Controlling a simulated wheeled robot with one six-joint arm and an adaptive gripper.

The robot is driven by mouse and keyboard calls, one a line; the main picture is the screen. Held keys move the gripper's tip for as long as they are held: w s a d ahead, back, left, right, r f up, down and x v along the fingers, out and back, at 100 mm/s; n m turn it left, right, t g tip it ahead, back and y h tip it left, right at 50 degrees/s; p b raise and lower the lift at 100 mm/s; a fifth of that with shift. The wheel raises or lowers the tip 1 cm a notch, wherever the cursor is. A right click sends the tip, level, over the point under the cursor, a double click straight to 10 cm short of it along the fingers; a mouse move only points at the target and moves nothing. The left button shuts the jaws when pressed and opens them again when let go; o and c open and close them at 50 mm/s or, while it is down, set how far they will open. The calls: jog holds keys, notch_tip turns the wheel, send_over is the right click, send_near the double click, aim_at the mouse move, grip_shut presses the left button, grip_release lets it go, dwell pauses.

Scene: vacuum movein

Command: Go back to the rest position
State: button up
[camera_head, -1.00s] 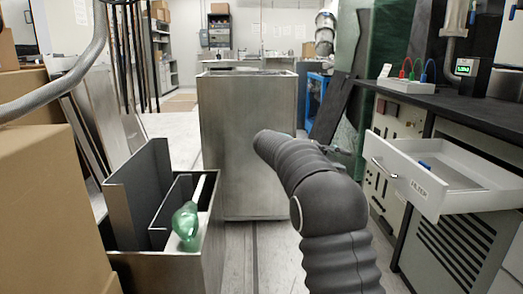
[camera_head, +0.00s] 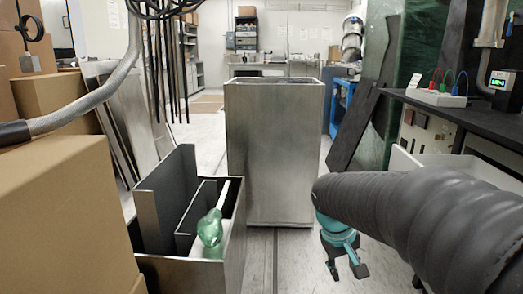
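My gripper (camera_head: 346,268) hangs at the end of my dark, sleeved arm at the lower right in the head view. Its two fingers point down and stand apart, with nothing visible between them. It is over the floor, to the right of and nearer than a tall metal bin (camera_head: 277,150). My arm covers much of the right side, including most of the white drawer (camera_head: 405,160).
A metal box (camera_head: 190,268) with a green glass piece (camera_head: 210,228) stands at lower left. Cardboard boxes (camera_head: 60,205) fill the left. A black bench top (camera_head: 440,112) with a small cable block (camera_head: 437,97) is at right. Floor shows between box and bin.

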jog(key=s+a+r+m+t+y+p, duration=0.1)
jog(key=s+r, duration=0.3)
jog(key=s, duration=0.5)
jog(key=s+a+r+m+t+y+p, duration=0.1)
jog(key=s+a+r+t+y+p, duration=0.1)
jog(key=s, duration=0.6)
notch_tip(320, 180, up, 3)
jog(key=shift+s+r+t+p, duration=0.1)
jog(key=shift+s+t+p, duration=0.35)
jog(key=shift+p, duration=0.7)
